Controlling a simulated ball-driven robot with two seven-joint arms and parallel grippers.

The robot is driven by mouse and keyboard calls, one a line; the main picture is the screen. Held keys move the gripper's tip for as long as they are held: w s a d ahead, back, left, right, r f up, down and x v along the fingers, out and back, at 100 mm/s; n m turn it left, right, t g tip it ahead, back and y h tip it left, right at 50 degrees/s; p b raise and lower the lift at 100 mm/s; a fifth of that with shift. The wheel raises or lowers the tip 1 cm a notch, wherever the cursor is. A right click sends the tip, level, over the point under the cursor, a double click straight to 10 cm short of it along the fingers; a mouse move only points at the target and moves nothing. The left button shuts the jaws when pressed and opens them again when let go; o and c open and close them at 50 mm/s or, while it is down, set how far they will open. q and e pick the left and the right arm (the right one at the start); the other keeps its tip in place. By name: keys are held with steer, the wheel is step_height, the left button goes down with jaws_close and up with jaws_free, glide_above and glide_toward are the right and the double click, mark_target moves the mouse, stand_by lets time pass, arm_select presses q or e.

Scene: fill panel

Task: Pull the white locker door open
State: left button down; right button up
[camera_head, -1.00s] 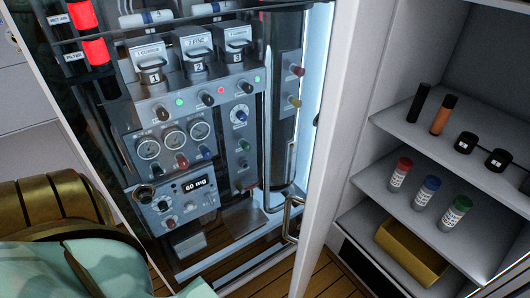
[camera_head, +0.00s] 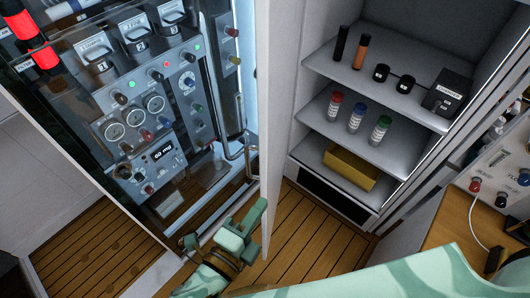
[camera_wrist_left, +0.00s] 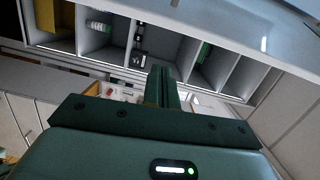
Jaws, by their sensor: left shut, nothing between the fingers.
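The white locker door (camera_head: 277,110) stands swung out as an upright slab between the glass-fronted panel and the shelves, so the locker's inside is exposed. A metal bar handle (camera_head: 249,160) shows at the door's left side. My left gripper (camera_head: 252,222) is shut and empty, low by the door's bottom end and below the handle. I cannot tell whether it touches the door. Its closed green fingers (camera_wrist_left: 162,88) show in the left wrist view, with the shelves beyond.
The locker shelves (camera_head: 375,85) hold small bottles, black containers and a yellow bin (camera_head: 350,168). A control panel (camera_head: 150,125) is at the left. A wooden counter (camera_head: 462,215) with a knobbed device is at the right. Wood floor (camera_head: 305,225) shows between.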

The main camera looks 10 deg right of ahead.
mark_target(267, 166)
arm_select(q)
steer(key=w+d+r+p, duration=0.1)
steer(key=w+d+r, duration=0.2)
steer(key=w+d, duration=0.45)
steer(key=a, duration=0.1)
steer(key=a+p, duration=0.1)
steer(key=w+a, duration=0.1)
steer(key=shift+a+f+m+h, duration=0.15)
steer(key=shift+a+m+h, duration=0.15)
steer(key=shift+a, duration=0.1)
